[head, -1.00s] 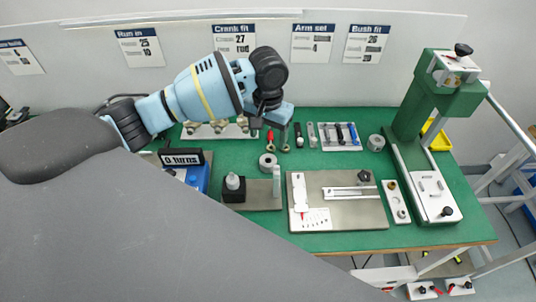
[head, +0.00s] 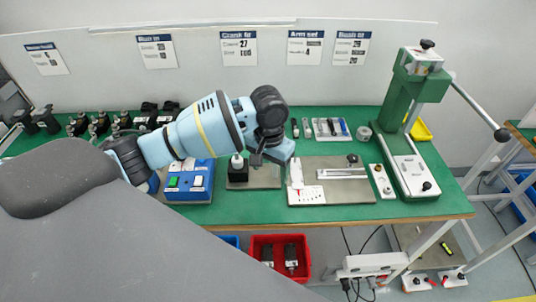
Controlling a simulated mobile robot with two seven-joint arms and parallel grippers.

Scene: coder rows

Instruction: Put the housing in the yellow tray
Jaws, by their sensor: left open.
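The yellow tray (head: 420,131) shows in part behind the green press at the right; the press hides the rest of it. I cannot tell for sure which part is the housing. A grey metal ring (head: 364,132) stands on the green bench left of the press. Several dark parts (head: 100,124) stand in rows at the back left of the bench. My left gripper (head: 272,158) is open and points down over the middle of the bench, close to a dark block with a white-topped post (head: 237,165). I see nothing between its fingers. My right gripper is out of view.
The green press (head: 408,120) stands at the right with a long lever. A grey fixture plate (head: 345,190) and a blue button box (head: 189,182) lie on the bench. A red bin (head: 280,242) with dark parts is below the front edge.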

